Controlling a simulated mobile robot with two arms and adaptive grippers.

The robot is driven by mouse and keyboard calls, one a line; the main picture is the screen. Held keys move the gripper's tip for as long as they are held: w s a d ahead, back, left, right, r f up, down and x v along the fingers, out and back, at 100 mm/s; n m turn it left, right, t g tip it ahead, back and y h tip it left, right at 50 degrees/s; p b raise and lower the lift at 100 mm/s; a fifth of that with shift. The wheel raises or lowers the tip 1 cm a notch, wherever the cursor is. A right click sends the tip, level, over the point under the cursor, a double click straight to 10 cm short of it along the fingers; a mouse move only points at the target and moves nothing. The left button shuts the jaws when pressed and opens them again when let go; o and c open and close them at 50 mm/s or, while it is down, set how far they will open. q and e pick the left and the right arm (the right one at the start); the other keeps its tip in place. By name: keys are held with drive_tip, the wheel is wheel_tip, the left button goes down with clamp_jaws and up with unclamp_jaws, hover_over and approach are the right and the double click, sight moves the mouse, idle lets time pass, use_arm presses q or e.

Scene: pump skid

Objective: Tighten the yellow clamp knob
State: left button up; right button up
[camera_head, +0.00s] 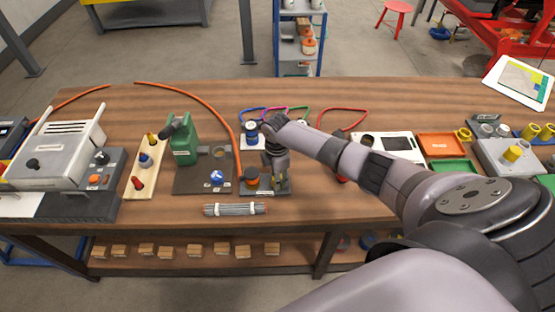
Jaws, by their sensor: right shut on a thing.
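My right gripper (276,170) points down over the right part of a small dark base plate (262,191) on the workbench. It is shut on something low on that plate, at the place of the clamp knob. The fingers hide most of what they hold, so the yellow of the knob does not show clearly. My left gripper is not in view.
A green pump (184,140) stands left of the plate, with an orange hose (215,100) curving past it. A board with yellow, blue and red knobs (134,190) is further left. A bundle of grey rods (235,210) lies in front.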

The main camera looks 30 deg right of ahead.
drive_tip(key=shift+w+d+r+m, duration=0.1)
drive_tip(key=shift+m, duration=0.2)
drive_tip(key=o, duration=1.2)
drive_tip(key=shift+c, duration=0.2)
wheel_tip(320, 180, up, 12)
drive_tip(key=shift+w, duration=0.1)
